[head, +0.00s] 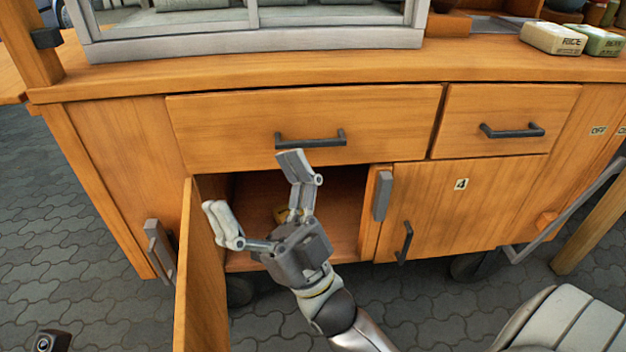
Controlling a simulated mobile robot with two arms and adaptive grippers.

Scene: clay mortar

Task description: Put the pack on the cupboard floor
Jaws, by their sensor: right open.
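My right gripper (258,192) is open, its two fingers spread wide in front of the open cupboard (340,205). One finger points up toward the drawer handle, the other lies to the left by the open door (201,275). Nothing is visibly held between the fingers. My left gripper is not seen.
Two labelled packs, a rice pack (553,38) and a green pack (603,42), lie on the counter (300,74) at the far right. A wide drawer (240,118) above the opening is shut. A shut door (440,205) marked 4 is right of the opening.

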